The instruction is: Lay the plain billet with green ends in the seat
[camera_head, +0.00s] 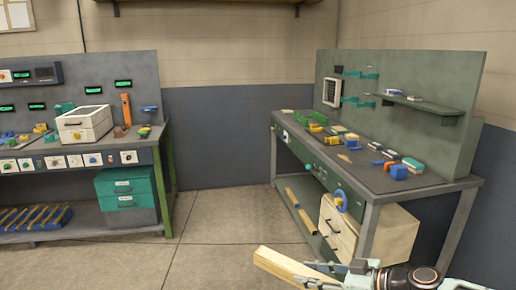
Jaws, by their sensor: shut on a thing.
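My gripper (328,272) is at the bottom edge of the head view, right of the middle. It is shut on a plain, pale wooden billet (282,264), which points out to the left and lies nearly level. The billet is held above the floor, in front of the right workbench. No green shows clearly on the end in view; the other end is hidden by the gripper. I cannot make out the seat with certainty.
The right workbench (430,184) carries several small coloured parts; wooden pieces (298,208) and a cream drawer box (340,228) sit on its lower shelf. A left workbench (166,132) holds a white box (84,124). The floor (225,225) between them is clear.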

